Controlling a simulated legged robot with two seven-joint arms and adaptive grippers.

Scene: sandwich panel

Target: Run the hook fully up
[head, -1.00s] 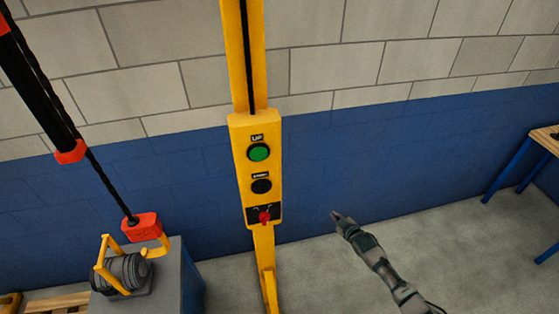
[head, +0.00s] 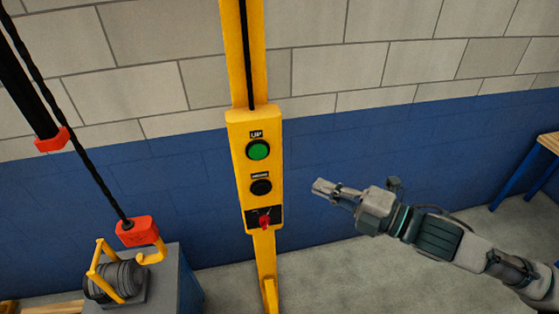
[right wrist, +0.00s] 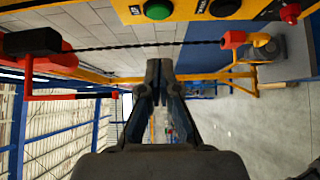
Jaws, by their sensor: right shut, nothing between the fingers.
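A yellow control panel (head: 255,170) on a post carries a green UP button (head: 258,150), a black button (head: 261,187) below it and a red switch (head: 264,222) at the bottom. The hook (head: 152,252) is yellow under a red block (head: 137,231), hanging on a black cable low at the left, beside a grey motor-like load with a yellow handle. Whether it touches the handle I cannot tell. My right gripper (head: 318,188) is shut and empty, right of the panel and apart from it, about level with the black button. The green button (right wrist: 158,10) also shows in the right wrist view. My left gripper is not in view.
The load (head: 118,280) stands on a grey cabinet (head: 180,285) at the lower left. A blue-legged table (head: 525,178) stands at the right. A block and blue wall is behind the post. Open floor lies between post and table.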

